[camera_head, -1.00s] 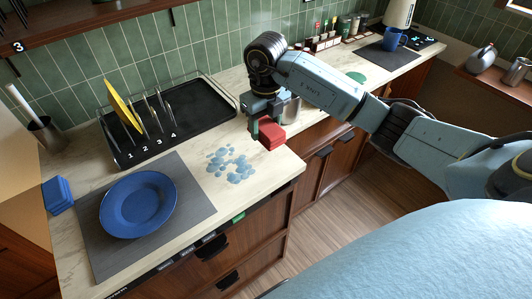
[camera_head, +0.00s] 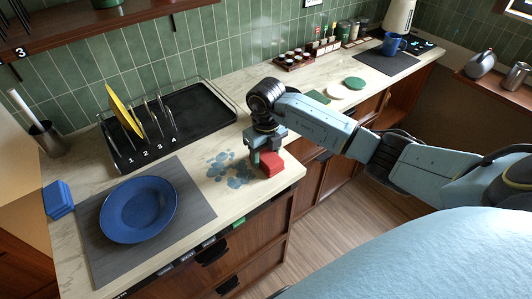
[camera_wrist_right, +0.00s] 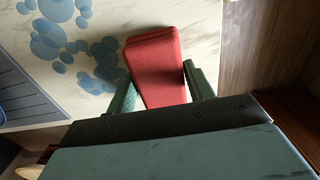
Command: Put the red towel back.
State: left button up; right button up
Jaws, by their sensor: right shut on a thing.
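The red towel (camera_head: 270,164), a folded block, is at the front edge of the counter, by the right side of the blue wet spots (camera_head: 228,170). My right gripper (camera_head: 262,157) is shut on it, with the wrist above. In the right wrist view the towel (camera_wrist_right: 155,68) sits between the two green fingers, its far end over the pale counter. I cannot tell whether it touches the counter. My left gripper is not in view.
A blue plate (camera_head: 138,208) lies on a grey mat (camera_head: 195,200). A blue folded block (camera_head: 58,198) is at the left. A black dish rack (camera_head: 200,115) holds a yellow plate (camera_head: 124,108). Green and white discs (camera_head: 340,91) lie farther right.

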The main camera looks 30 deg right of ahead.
aim_at(266, 154)
jog(key=o, duration=0.9)
notch_tip(266, 154, up, 12)
jog(key=shift+r, duration=0.15)
